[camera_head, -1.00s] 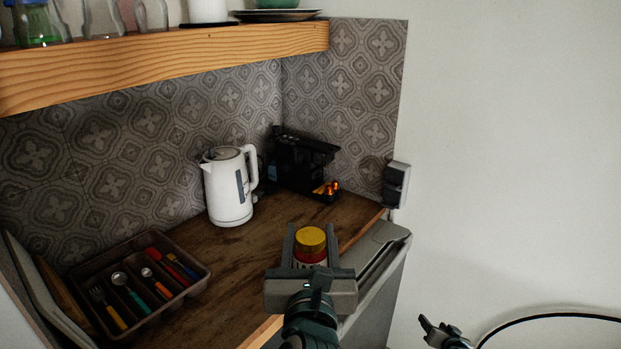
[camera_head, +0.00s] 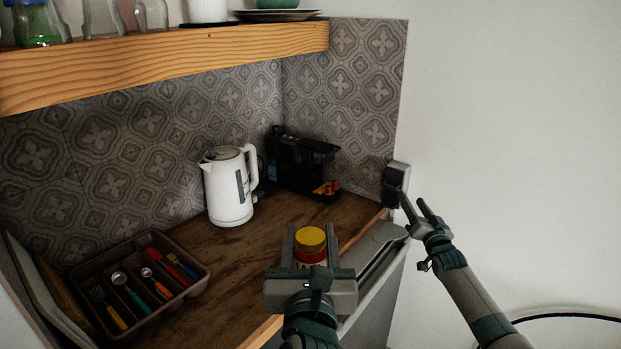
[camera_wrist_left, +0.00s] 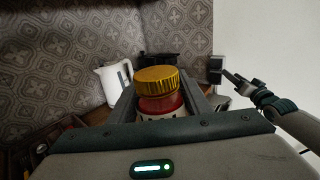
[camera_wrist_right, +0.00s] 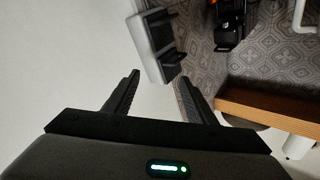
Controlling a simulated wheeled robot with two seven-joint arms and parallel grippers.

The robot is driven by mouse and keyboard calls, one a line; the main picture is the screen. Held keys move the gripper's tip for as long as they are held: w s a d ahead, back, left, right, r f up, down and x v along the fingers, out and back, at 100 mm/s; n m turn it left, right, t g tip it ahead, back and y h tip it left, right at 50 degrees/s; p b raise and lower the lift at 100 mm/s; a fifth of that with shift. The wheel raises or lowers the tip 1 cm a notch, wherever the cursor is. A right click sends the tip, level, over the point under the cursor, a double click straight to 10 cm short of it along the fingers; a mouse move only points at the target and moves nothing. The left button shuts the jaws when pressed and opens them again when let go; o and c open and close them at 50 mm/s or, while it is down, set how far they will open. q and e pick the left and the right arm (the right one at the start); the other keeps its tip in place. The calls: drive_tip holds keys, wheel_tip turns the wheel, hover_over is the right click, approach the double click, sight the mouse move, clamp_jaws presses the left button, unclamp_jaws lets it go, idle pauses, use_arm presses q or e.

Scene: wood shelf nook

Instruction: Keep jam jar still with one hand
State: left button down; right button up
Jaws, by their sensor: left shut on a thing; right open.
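The jam jar (camera_head: 310,242) has a yellow lid and a red body with a pale label. It stands upright at the front right of the wooden counter. It also shows in the left wrist view (camera_wrist_left: 157,82), between the fingers. My left gripper (camera_head: 309,238) is shut on the jar, one finger on each side, and hides its lower part. My right gripper (camera_head: 418,212) is open and empty, raised to the right of the jar, in front of the wall. In the right wrist view its fingers (camera_wrist_right: 158,95) are apart with nothing between them.
A white kettle (camera_head: 229,187) and a black coffee machine (camera_head: 300,163) stand behind the jar. A cutlery tray (camera_head: 196,283) lies at the left. A grey box (camera_head: 397,177) is on the wall near my right gripper. A wooden shelf (camera_head: 170,60) runs above.

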drive_tip(key=s+a+r+n+t+y, duration=0.1)
drive_tip(key=a+r+n+y, duration=0.5)
drive_tip(key=r, duration=0.6)
drive_tip(key=s+a+r+n+y, duration=0.1)
drive_tip(key=a+r+y, duration=0.3)
drive_tip(key=a+r, duration=0.6)
drive_tip(key=s+a+r+n+g+y, duration=1.2)
drive_tip(key=s+a+r+n+g, duration=0.3)
drive_tip(key=r+g, duration=0.25)
drive_tip(key=s+a+n+g+h, duration=0.5)
drive_tip(key=s+a, duration=0.1)
drive_tip(key=s, duration=0.3)
drive_tip(key=s+a+n+g+h, duration=0.5)
drive_tip(key=s+a, duration=0.1)
drive_tip(key=s, duration=0.4)
drive_tip(key=s+d+f+t+h, duration=0.2)
drive_tip(key=s+f+h, duration=0.3)
drive_tip(key=f+h, duration=0.15)
drive_tip(key=w+d+f+m+t+h, duration=0.1)
drive_tip(key=d+m+t+h, duration=0.3)
drive_tip(key=d+h, duration=0.4)
drive_tip(key=shift+w+d+f+m+t, duration=0.3)
drive_tip(key=shift+d+f+t, duration=0.25)
drive_tip(key=shift+d+f, duration=0.4)
